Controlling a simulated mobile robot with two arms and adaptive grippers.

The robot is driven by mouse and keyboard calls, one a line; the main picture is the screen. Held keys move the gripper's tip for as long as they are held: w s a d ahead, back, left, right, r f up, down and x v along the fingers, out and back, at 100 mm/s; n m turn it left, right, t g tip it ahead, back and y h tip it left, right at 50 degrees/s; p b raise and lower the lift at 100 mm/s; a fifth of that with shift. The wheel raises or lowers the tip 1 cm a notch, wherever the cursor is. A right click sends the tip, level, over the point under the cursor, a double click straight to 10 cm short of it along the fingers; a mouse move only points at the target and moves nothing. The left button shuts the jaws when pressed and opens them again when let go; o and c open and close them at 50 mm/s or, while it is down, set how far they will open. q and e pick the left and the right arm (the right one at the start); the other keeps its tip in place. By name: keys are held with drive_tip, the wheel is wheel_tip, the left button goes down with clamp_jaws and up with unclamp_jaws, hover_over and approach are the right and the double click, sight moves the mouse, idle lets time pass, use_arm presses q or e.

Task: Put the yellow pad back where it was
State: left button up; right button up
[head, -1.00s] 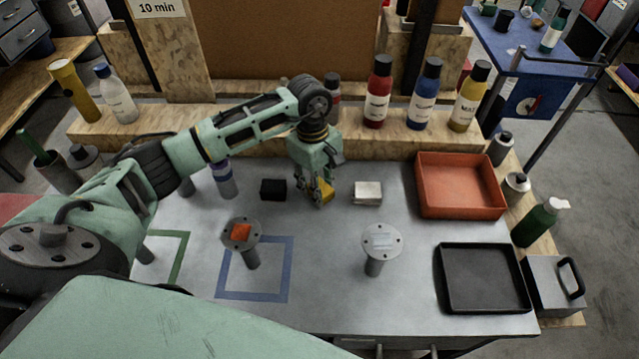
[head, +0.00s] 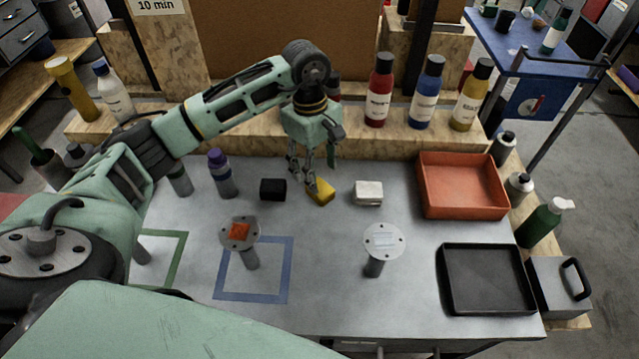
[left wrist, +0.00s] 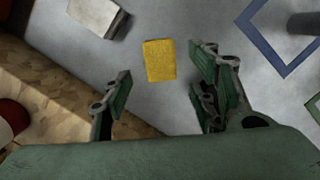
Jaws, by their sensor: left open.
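The yellow pad (head: 321,192) lies on the grey bench top between a black block and a white block. It also shows in the left wrist view (left wrist: 160,60), flat on the surface, ahead of the fingers and apart from them. My left gripper (head: 321,178) is open and empty, just above and behind the pad. In the left wrist view its two fingers (left wrist: 160,98) stand wide apart. My right gripper is in neither view.
A black block (head: 273,189) and a white block (head: 368,193) flank the pad. Two round-topped posts (head: 384,241) stand in front; the left one (head: 232,231) bears an orange piece. An orange tray (head: 462,208) and a black tray (head: 487,307) are at right. Bottles line the wooden ledge (head: 270,138) behind.

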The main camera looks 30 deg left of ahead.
use_arm(q)
wheel_tip(320, 180, up, 6)
drive_tip(key=b, duration=0.1)
drive_tip(key=shift+a+r, duration=0.15)
drive_tip(key=shift+a, duration=0.2)
idle(0.3)
